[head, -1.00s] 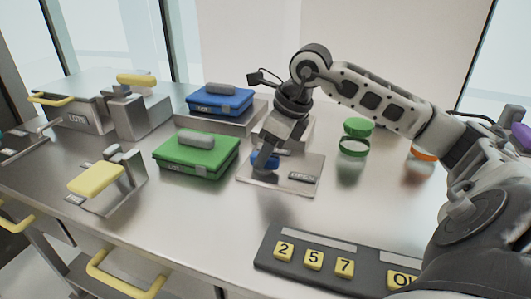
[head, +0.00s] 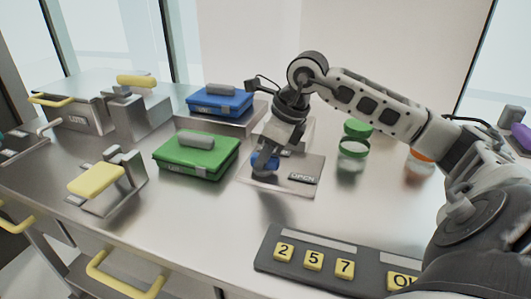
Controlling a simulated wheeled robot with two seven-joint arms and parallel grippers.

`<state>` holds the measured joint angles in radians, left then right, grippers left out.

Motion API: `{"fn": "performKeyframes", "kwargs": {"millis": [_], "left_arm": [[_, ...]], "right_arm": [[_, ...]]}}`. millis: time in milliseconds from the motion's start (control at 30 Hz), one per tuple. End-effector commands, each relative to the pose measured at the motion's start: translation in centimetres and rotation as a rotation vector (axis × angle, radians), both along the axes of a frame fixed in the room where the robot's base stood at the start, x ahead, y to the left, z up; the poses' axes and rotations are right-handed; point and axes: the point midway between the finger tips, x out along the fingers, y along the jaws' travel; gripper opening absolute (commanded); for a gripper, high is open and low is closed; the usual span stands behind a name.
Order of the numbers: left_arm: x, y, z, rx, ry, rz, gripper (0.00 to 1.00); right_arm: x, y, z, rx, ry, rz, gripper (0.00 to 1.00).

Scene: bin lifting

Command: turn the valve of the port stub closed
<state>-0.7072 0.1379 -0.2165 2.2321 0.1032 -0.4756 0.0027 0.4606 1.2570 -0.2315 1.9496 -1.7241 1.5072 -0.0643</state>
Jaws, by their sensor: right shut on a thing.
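The port stub's valve has a blue handle (head: 264,163) on a flat metal plate (head: 311,171) near the middle of the table. A dark label reading OPEN (head: 304,178) lies on the plate, right of the handle. My right gripper (head: 268,157) reaches down from above and is shut on the blue handle. The gripper and wrist hide much of the valve and stub, so the handle's exact angle is hard to tell. My left gripper is not in view.
A green case (head: 196,157) stands just left of the plate, and a blue case (head: 219,101) sits on a raised block behind. Jars with green (head: 354,147) and orange lids stand to the right. A keypad (head: 330,262) lies in front.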

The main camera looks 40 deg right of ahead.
Motion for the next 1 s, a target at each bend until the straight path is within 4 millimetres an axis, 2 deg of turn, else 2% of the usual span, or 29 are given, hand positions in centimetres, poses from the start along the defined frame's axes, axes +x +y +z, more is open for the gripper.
{"fn": "performKeyframes", "kwargs": {"millis": [267, 1000], "left_arm": [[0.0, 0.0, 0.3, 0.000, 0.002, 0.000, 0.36], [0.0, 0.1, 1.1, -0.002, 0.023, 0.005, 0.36]], "right_arm": [[0.1, -0.1, 0.2, 0.000, 0.000, 0.178, 0.00], [0.5, -0.3, 0.3, 0.001, -0.003, 0.877, 0.00]]}}
